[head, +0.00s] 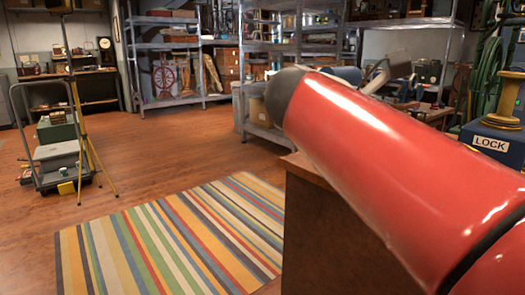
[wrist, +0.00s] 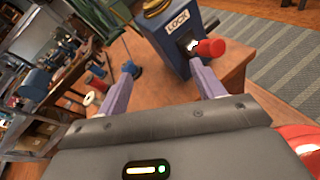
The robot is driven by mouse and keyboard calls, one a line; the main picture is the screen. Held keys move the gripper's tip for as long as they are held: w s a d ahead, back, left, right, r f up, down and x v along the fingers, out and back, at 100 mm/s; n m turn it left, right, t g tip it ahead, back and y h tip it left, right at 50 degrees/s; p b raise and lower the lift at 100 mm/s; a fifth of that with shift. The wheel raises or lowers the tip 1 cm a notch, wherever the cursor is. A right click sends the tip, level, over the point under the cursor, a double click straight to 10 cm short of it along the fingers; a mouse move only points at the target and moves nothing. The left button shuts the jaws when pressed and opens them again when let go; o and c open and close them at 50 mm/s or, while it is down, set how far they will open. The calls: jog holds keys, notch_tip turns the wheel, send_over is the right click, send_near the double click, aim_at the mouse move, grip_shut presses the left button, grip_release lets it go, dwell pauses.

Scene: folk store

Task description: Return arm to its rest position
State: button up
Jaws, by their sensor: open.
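My arm shows in the head view as a large red link (head: 380,165) with a dark end, slanting across the right half. Beyond the fingers is a blue box (wrist: 172,48) with a white LOCK label and a red knob-like part (wrist: 210,47). The right finger overlaps the box in the picture; I cannot tell whether they touch. The box also shows at the right of the head view (head: 492,142).
A wooden surface (wrist: 240,62) bears the box and spools (wrist: 95,82). A brown wooden cabinet (head: 330,240) stands below my arm. Metal shelves (head: 170,45) line the back. A cart (head: 60,155) stands left. The floor around the striped rug (head: 170,240) is mostly clear.

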jog(key=s+a+f+m+y, duration=0.2)
jog(key=s+f+m+y, duration=0.2)
jog(key=f, duration=0.6)
jog(key=s+a+f+m+y+p, duration=0.1)
jog(key=s+a+f+m+y, duration=0.2)
jog(key=f+m, duration=0.5)
jog(key=s+a+f+m+t+y, duration=0.1)
jog(key=s+f+m+y, duration=0.4)
jog(key=f, duration=0.6)
jog(key=shift+a+f+m+y+p, duration=0.35)
jog(key=shift+a+m+y, duration=0.25)
jog(key=shift+y, duration=0.4)
